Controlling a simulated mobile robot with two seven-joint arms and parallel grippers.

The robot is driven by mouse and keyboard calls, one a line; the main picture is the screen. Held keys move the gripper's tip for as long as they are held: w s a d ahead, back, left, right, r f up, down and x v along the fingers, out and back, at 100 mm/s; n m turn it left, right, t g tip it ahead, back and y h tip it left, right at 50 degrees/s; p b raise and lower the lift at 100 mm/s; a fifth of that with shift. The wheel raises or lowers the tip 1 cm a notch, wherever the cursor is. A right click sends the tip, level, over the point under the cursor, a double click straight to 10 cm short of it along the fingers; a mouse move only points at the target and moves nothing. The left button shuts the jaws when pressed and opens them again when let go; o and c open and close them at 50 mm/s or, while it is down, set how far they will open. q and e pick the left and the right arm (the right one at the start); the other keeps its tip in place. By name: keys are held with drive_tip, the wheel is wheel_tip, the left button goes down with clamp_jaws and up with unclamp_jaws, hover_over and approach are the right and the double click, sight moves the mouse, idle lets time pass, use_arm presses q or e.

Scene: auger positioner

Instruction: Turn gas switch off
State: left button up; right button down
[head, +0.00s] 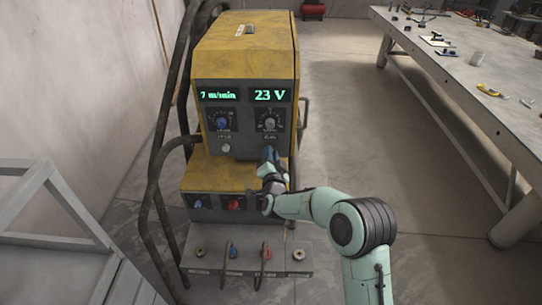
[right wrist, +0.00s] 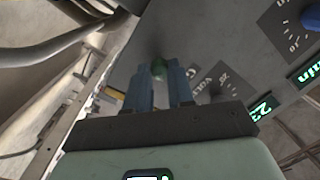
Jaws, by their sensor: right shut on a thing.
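A yellow and grey welding machine (head: 246,62) stands ahead, its displays reading 7 m/min and 23 V. My right gripper (head: 269,155) is at the right side of its front panel, below the grey volt knob (head: 270,124). In the head view the gripper hides this knob. My left gripper is not in view.
A blue knob (head: 222,123) and a white button (head: 226,148) are on the panel's left side. A red switch (head: 233,204) sits lower down. A workbench (head: 470,90) with tools stands at right, with clear floor between.

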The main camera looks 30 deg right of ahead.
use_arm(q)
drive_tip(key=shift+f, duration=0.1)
use_arm(e)
drive_tip(key=shift+n, duration=0.3)
use_arm(q)
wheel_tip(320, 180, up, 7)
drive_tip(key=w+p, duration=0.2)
drive_tip(key=p, duration=0.3)
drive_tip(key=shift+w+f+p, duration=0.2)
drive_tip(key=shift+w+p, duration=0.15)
drive_tip(key=shift+p, duration=0.05)
use_arm(e)
drive_tip(key=shift+w+a+r+n+g+h, duration=0.15)
drive_tip(key=shift+n+g, duration=0.15)
drive_tip(key=shift+n, duration=2.4)
drive_tip(key=shift+s+f+n+g+h, duration=0.1)
drive_tip(key=shift+n+g, duration=0.2)
drive_tip(key=shift+n, duration=2.4)
drive_tip(key=shift+w+a+r+n+g+h, duration=0.15)
drive_tip(key=shift+n+g, duration=0.15)
drive_tip(key=shift+n, duration=2.4)
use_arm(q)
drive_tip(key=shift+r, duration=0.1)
use_arm(e)
drive_tip(key=shift+s+d+f, duration=0.1)
drive_tip(key=c, duration=1)
unclamp_jaws()
